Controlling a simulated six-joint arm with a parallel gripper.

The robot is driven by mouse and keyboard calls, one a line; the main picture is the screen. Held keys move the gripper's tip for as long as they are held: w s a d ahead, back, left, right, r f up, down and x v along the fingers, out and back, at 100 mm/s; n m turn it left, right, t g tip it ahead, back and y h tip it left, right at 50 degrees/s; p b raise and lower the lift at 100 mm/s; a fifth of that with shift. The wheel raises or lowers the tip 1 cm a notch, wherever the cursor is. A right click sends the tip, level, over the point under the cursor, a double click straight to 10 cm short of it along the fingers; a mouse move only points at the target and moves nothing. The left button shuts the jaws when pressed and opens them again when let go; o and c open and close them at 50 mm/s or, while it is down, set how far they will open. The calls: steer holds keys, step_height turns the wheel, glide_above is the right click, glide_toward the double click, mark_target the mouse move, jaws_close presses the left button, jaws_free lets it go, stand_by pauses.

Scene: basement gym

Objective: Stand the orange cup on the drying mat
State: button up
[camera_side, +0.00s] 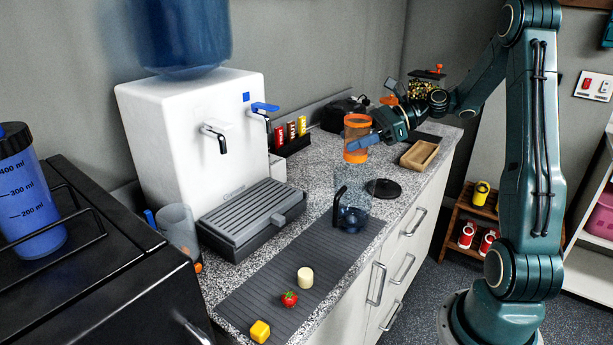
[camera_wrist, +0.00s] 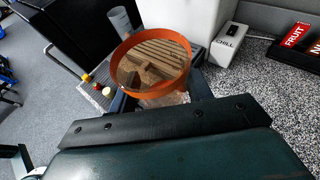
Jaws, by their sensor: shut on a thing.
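The orange cup (camera_side: 356,124) is see-through with orange bands at its top and bottom. My gripper (camera_side: 366,141) is shut on it, with a blue finger across its side. The cup looks roughly upright and held in the air above the back part of the counter. The drying mat (camera_side: 262,276) is a dark grey ribbed strip along the counter's front, left of and nearer than the cup.
A pale cylinder (camera_side: 305,277), strawberry (camera_side: 289,298) and yellow cube (camera_side: 260,331) sit on the mat's near part. A clear blue-based vessel (camera_side: 352,218) stands at its far end. A black disc (camera_side: 383,188) and wooden tray (camera_side: 419,155) lie beyond. The white dispenser (camera_side: 190,140) stands behind.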

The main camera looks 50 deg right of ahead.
steer(key=shift+w+a+f+m+t+h, duration=0.45)
steer(key=shift+w+a+f+m+h, duration=0.65)
steer(key=shift+a, duration=1.75)
steer(key=shift+w+a+f+m+t+h, duration=0.55)
steer(key=shift+w+a+f, duration=1)
steer(key=shift+a, duration=1.35)
steer(key=shift+w+a+f+m+t+h, duration=0.4)
steer(key=shift+w+a+f+m+h, duration=0.45)
steer(key=shift+w+a, duration=1.5)
steer(key=shift+s+a, duration=0.5)
steer(key=shift+a, duration=0.05)
steer(key=s+a+r+n+g+y, duration=0.4)
steer(key=a+r+n, duration=0.1)
steer(key=a, duration=0.5)
steer(key=s+a+r+n+g+y, duration=0.4)
steer(key=a+r+n, duration=0.1)
steer(key=a, duration=0.4)
steer(key=f, duration=1.6)
steer(key=shift+w+a+f, duration=0.15)
steer(key=shift+w, duration=0.1)
